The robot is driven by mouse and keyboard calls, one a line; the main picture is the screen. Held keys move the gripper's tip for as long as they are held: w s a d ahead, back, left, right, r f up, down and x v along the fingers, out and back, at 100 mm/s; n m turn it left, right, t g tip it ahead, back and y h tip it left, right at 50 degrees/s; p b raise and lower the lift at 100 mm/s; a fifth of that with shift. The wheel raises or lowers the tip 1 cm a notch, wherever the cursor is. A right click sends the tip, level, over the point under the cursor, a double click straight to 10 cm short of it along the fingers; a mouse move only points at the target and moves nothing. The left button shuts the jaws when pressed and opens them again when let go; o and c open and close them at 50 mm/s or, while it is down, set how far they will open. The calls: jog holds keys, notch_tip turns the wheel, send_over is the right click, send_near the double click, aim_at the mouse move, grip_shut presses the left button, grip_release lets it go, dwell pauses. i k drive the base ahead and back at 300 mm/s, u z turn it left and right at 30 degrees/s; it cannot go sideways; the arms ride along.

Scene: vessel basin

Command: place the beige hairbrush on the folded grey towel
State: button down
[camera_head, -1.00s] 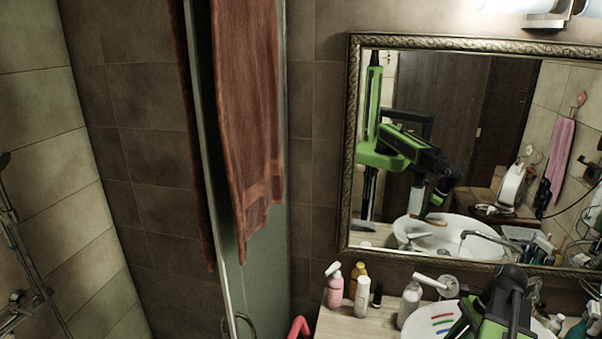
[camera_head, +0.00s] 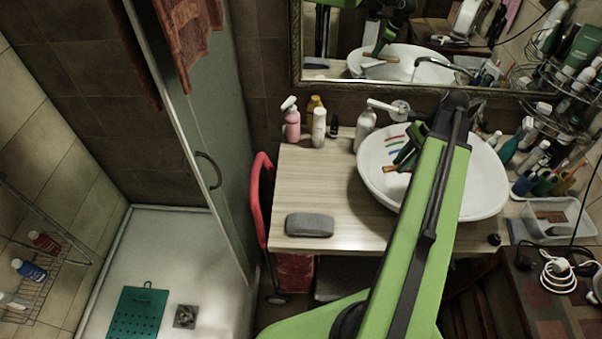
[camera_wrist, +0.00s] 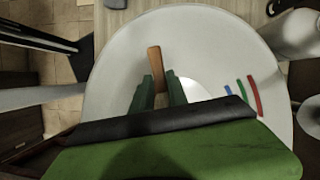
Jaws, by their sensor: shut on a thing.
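The hairbrush (camera_wrist: 156,61) looks orange-brown, and only a plain tapered end shows in the wrist view. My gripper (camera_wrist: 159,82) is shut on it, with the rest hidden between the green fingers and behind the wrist. In the head view my gripper (camera_head: 406,158) is over the left part of the white basin, with a bit of the hairbrush (camera_head: 391,169) showing. I cannot tell whether the brush touches the basin. The folded grey towel (camera_head: 310,225) lies on the wooden counter, left of and in front of the basin. Its edge shows at the top of the wrist view (camera_wrist: 115,3).
Red, green and blue strips (camera_head: 396,138) lie in the basin (camera_head: 485,185). Bottles (camera_head: 292,122) and a soap pump (camera_head: 365,130) stand at the back of the counter (camera_head: 340,185). The counter between towel and basin is clear. A clear bin (camera_head: 560,235) stands at right.

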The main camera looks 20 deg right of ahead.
aim_at(311, 221)
jog(key=k, duration=1)
jog(key=u, duration=0.55)
jog(key=i, duration=0.5)
jog(key=u, duration=1.1)
